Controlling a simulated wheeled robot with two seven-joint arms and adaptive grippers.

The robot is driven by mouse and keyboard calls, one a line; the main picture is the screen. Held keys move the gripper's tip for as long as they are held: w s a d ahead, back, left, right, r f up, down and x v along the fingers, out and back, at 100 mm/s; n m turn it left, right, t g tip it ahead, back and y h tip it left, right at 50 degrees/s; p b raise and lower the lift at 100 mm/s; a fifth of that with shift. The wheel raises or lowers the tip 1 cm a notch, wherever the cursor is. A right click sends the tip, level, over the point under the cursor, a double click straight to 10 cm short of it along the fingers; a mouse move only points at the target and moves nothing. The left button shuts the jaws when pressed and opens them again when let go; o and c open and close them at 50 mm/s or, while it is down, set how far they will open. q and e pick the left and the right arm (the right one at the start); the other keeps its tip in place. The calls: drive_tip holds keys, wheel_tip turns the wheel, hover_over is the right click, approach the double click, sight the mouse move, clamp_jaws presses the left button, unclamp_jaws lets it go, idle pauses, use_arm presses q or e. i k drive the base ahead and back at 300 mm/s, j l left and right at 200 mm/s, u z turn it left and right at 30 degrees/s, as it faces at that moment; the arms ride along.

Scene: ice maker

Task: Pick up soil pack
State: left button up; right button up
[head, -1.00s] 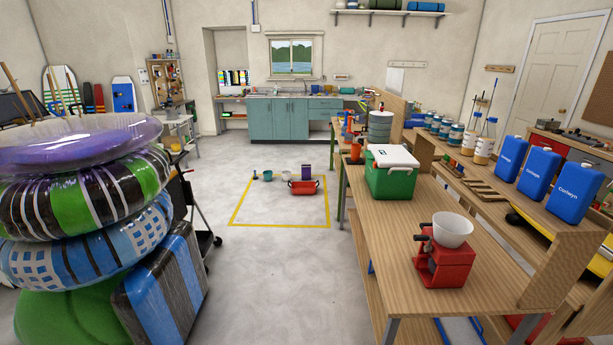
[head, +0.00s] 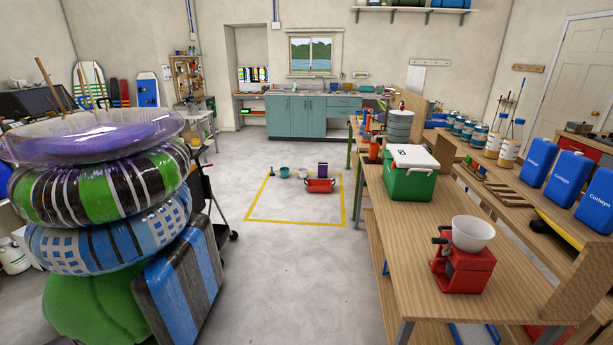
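No thing here can be made out for certain as the soil pack. A small purple pack (head: 322,169) stands upright on the floor inside the yellow-outlined square, behind a red pot-like container (head: 319,186); it is too small to tell whether it is the soil pack. Neither of my grippers shows in the head view.
A stack of swim rings (head: 100,190) and a striped blue board (head: 180,285) fill the left. A wooden bench (head: 430,240) with a green cooler (head: 408,183) and a red ice crusher (head: 463,270) stands right. Open floor (head: 290,270) lies between, up to the yellow outline (head: 295,222).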

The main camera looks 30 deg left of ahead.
sight(323, 167)
drive_tip(key=i+j+u, duration=0.4)
drive_tip(key=j, duration=0.3)
drive_tip(key=i+j+u, duration=0.4)
drive_tip(key=i+j, duration=0.15)
drive_tip(key=i, duration=0.15)
drive_tip(key=i+j, duration=0.1)
drive_tip(key=i, duration=0.3)
drive_tip(key=i+j+u, duration=0.1)
drive_tip(key=i, duration=0.3)
drive_tip(key=i+j+z, duration=0.1)
drive_tip(key=i+z, duration=0.15)
drive_tip(key=i, duration=1.35)
drive_tip(key=i+u, duration=0.15)
drive_tip(key=i, duration=0.65)
drive_tip(key=i+l+u, duration=0.1)
drive_tip(key=i, duration=0.7)
drive_tip(key=l, duration=0.05)
